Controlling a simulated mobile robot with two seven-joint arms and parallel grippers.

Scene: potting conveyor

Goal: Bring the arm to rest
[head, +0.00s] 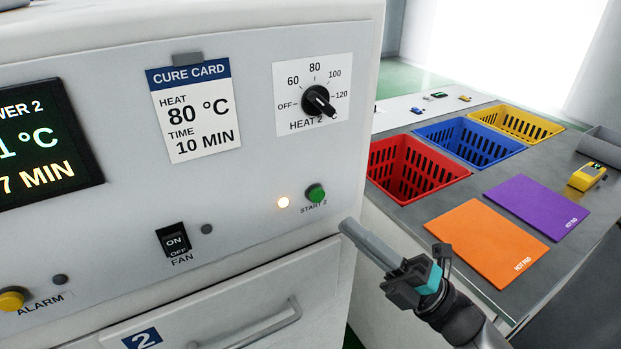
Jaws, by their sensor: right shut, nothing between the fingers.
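My right gripper (350,228) is shut and empty. It reaches in from the lower right, its fingertips pointing up and left. In the picture the tips lie just below and right of the green START 2 button (316,193), apart from it as far as I can tell. My left gripper is out of view.
The white oven panel (240,200) fills the left, with a lit lamp (283,203), a HEAT 2 knob (319,101) and a FAN switch (173,240). At right, a grey bench holds red (410,170), blue (470,141) and yellow (517,123) baskets and two hot pads (487,240).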

